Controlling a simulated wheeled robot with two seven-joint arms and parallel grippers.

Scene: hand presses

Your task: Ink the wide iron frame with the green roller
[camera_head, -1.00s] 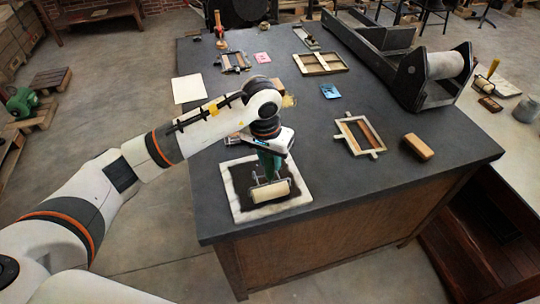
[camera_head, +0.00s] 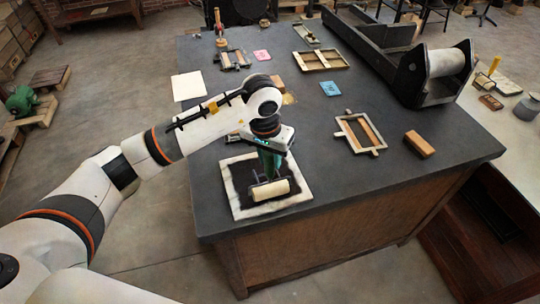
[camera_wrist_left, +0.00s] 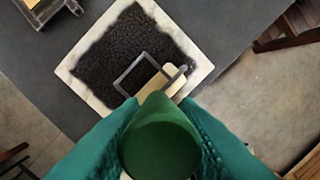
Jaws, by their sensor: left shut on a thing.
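My left gripper (camera_head: 268,158) is shut on the green handle of the roller (camera_wrist_left: 160,140), which fills the lower middle of the left wrist view. The pale roller cylinder (camera_head: 270,188) and its metal fork are over the black patch of the pale-bordered ink slab (camera_head: 243,213); I cannot tell whether it touches. A grey frame with end tabs and brown blocks inside (camera_head: 345,121) lies to the right. A smaller-looking grey frame (camera_head: 245,66) lies at the back left. I cannot tell which one is the wide iron frame. My right gripper is not in view.
A wooden block (camera_head: 419,145) lies right of the nearer frame. A large roller press (camera_head: 445,62) stands at the back right. A tan frame (camera_head: 320,69), blue card (camera_head: 329,89) and white paper (camera_head: 188,87) lie further back. The dark tabletop (camera_head: 320,165) between slab and nearer frame is clear.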

